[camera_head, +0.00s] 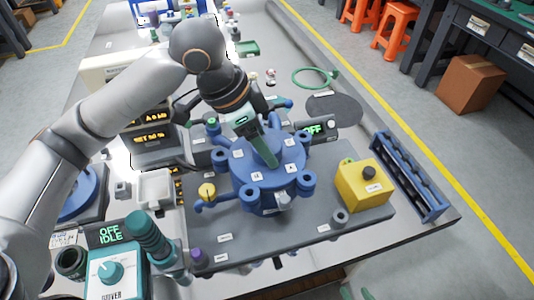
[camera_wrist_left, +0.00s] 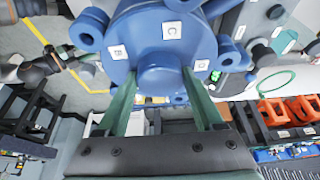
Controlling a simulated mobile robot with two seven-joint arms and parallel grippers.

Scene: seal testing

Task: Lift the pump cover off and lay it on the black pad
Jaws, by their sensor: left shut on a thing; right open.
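The blue pump cover (camera_head: 284,150) is a round disc with small white labels and a central boss (camera_wrist_left: 164,78). It sits level on the blue pump, on the grey base plate; no gap shows beneath it. My left gripper (camera_head: 266,158) comes down on the cover's middle. In the left wrist view its two green fingers (camera_wrist_left: 162,100) are shut on the boss, one on each side. The black pad (camera_head: 336,110) is a flat dark round patch, bare, behind and right of the pump. Two green fingertips of my right gripper (camera_head: 356,293) show at the bottom edge, apart and empty.
A yellow box (camera_head: 363,187) with a black knob stands right of the pump, and a blue rack (camera_head: 408,178) lies beyond it. A small grey display unit (camera_head: 316,128) is between pump and pad. A green ring (camera_head: 311,78) lies behind the pad. A teal driver (camera_head: 150,238) stands front left.

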